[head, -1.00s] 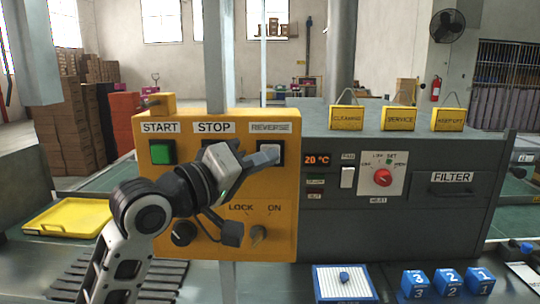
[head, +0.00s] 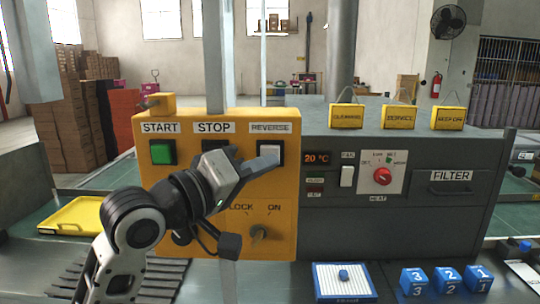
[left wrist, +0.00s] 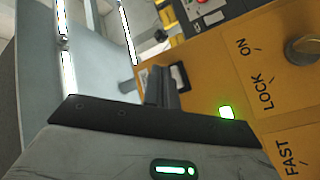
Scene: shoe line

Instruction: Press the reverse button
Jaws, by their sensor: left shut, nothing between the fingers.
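The yellow control box (head: 215,116) carries the REVERSE button, a pale square button (head: 271,151) in a black frame under its label. My left gripper (head: 264,164) is shut and empty, with its tips in front of the lower left of that button. Whether they touch it, I cannot tell. In the left wrist view the shut fingers (left wrist: 160,88) point at the yellow panel, and the dark button frame (left wrist: 179,77) shows just beyond them, partly hidden. My right gripper is not in view.
A green START button (head: 162,153) is at the left, and the STOP button is mostly hidden behind my wrist. The ON knob (head: 258,232) sits below. A grey machine (head: 400,225) adjoins on the right. Blue numbered blocks (head: 414,282) and a yellow tray (head: 75,214) lie lower down.

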